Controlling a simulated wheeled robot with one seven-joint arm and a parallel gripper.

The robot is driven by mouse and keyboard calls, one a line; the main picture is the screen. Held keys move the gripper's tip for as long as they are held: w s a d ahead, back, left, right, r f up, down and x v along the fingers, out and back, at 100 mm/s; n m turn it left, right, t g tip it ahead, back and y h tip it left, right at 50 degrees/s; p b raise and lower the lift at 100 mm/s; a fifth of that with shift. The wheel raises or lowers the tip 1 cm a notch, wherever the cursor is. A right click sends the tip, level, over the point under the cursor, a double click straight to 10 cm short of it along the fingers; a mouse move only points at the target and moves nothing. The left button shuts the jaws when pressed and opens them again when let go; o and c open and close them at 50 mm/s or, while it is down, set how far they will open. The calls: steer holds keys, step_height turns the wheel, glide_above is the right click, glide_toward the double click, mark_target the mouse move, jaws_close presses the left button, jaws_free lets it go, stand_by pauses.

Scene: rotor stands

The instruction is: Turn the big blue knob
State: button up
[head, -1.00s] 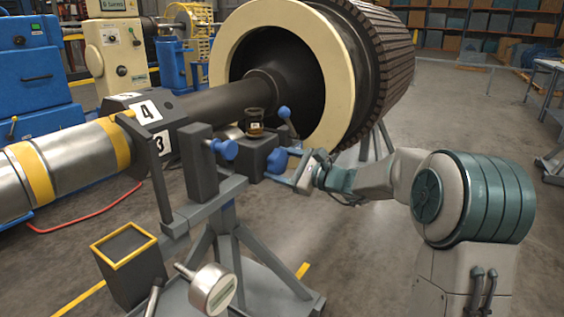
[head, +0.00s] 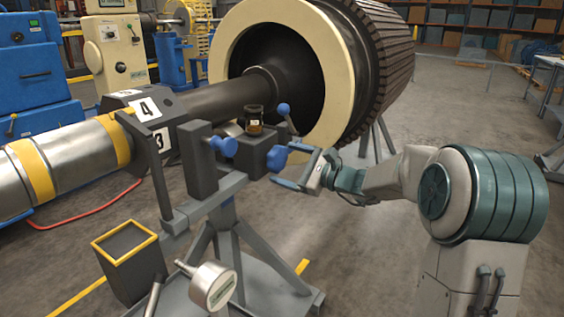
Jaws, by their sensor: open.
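The big blue knob (head: 277,157) sits on the right side of a dark block at the top of the grey stand. My gripper (head: 290,165) is just to the right of this knob, with its jaws open and pointing left at it. One finger is below and in front of the knob, the other up to its right. A small gap seems to show between knob and fingers, but I cannot tell whether they touch. The knob's turned angle is too small to read.
A smaller blue knob (head: 228,146) is on the left upright. A ball-topped lever (head: 283,108) and a small jar (head: 254,121) are by the block. The shaft (head: 220,104) and rotor (head: 372,60) lie close behind.

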steer(key=p+v, duration=0.1)
steer(key=v, duration=1)
steer(key=shift+d, duration=0.15)
steer(key=shift+s, duration=0.15)
steer(key=s+a+r+n+g+h+p, duration=0.2)
steer(key=s+a+n+g+h+p, duration=0.15)
steer(key=s+p, duration=0.35)
steer(key=s+a+r+n+g+h+p, duration=0.25)
steer(key=s+a+n+g+p, duration=0.2)
steer(key=s, duration=0.35)
steer(key=s+d+r+n+h+p, duration=0.4)
steer(key=s+d+n+p, duration=0.1)
steer(key=s+p, duration=0.1)
steer(key=s+d+r+n+h+p, duration=0.4)
steer(key=s+h+p, duration=0.1)
steer(key=s+p, duration=0.1)
steer(key=shift+s+d+r+n+t, duration=0.25)
steer(key=shift+s+d+n+t, duration=0.15)
steer(key=shift+s, duration=0.35)
steer(key=shift+c, duration=0.4)
